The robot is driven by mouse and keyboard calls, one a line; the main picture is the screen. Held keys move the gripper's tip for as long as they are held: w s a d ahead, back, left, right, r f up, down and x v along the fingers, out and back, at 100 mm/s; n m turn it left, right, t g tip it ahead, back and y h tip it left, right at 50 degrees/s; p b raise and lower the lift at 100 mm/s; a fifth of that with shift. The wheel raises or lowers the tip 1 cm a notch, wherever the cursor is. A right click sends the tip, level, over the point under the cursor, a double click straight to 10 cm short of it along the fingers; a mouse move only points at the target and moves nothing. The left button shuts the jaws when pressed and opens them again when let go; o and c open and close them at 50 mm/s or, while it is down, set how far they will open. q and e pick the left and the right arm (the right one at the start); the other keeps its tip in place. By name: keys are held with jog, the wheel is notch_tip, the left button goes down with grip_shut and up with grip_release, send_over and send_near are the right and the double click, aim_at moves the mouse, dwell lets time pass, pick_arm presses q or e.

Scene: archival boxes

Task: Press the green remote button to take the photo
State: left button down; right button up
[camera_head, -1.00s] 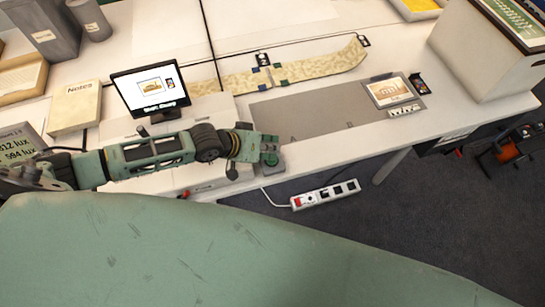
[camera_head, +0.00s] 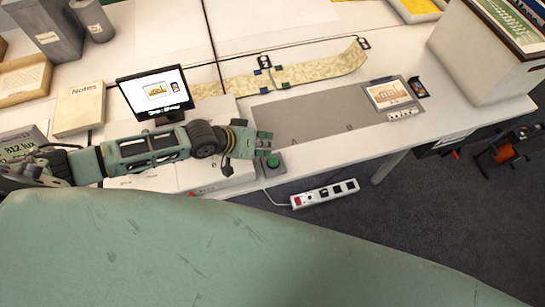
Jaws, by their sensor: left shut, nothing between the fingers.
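The green remote button (camera_head: 273,162) sits on a small grey box near the front edge of the white table, with a cable running from it. My left gripper (camera_head: 268,144) is shut and empty just behind the button, apart from it in the picture; the height between them is hard to judge. The button's top is uncovered. A small monitor (camera_head: 155,92) behind my left arm shows a picture of a tan object and a line of text that is too small to read. My right gripper is not in view.
A grey mat (camera_head: 320,118) lies right of the gripper, with a framed picture (camera_head: 388,95) on its far end. A long patterned strip (camera_head: 295,74) lies behind it. A notes book (camera_head: 80,108) is at left. A power strip (camera_head: 325,193) lies below the table's front edge.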

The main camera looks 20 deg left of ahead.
pick_arm(q)
jog(key=r+p, duration=0.2)
jog(key=r, duration=0.2)
jog(key=shift+d+p, duration=0.35)
jog(key=shift+p, duration=0.05)
dwell(0.4)
